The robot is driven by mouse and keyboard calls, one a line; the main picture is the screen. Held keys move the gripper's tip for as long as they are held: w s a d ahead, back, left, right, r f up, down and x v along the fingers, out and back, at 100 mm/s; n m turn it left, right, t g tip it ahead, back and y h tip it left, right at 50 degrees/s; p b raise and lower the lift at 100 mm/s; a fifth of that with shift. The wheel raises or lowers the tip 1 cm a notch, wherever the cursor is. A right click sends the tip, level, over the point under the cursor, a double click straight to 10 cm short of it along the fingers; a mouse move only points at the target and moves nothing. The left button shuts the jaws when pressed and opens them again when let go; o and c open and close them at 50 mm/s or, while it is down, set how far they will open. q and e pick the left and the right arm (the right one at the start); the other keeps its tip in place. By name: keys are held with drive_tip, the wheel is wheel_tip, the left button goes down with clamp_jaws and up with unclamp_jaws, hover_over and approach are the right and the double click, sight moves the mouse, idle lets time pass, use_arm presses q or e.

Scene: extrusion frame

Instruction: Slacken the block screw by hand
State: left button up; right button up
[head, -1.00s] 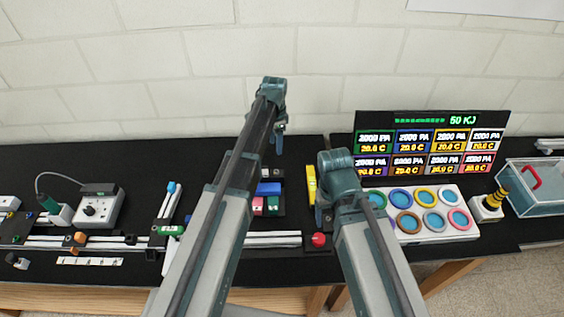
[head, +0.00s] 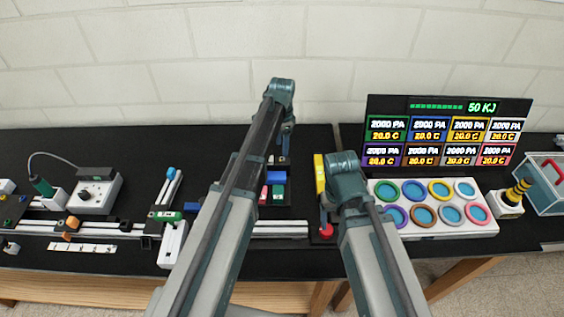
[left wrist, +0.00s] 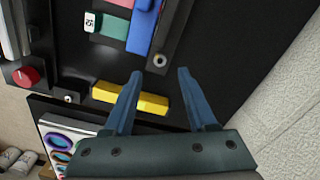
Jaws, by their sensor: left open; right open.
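I cannot tell for certain which part is the block screw. In the left wrist view, a small ringed screw head (left wrist: 160,60) sits on the end of a dark block, just beyond my open left fingertips. My left gripper (left wrist: 160,74) is empty and does not touch it. A red knob (left wrist: 26,76) sits on a black plate to the left; it also shows in the head view (head: 326,231). My left gripper (head: 287,140) hangs over the back of the bench in the head view. My right gripper (head: 325,208) is open, close to the red knob, with its fingers partly hidden.
A yellow bar (left wrist: 150,103) lies near my left fingers. Blue (left wrist: 141,28) and green (left wrist: 108,25) blocks lie beyond. A display panel (head: 445,135) and a tray of coloured rings (head: 455,226) stand on the right. A white wall (head: 150,70) rises behind the black bench.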

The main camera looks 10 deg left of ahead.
sight(282, 160)
use_arm(q)
wheel_tip(282, 160, down, 6)
drive_tip(key=b, duration=0.4)
drive_tip(key=shift+r+b, duration=0.15)
drive_tip(key=shift+b, duration=0.2)
use_arm(e)
wheel_tip(282, 160, down, 6)
drive_tip(key=shift+r, duration=0.15)
use_arm(q)
drive_tip(key=shift+r, duration=0.1)
clamp_jaws()
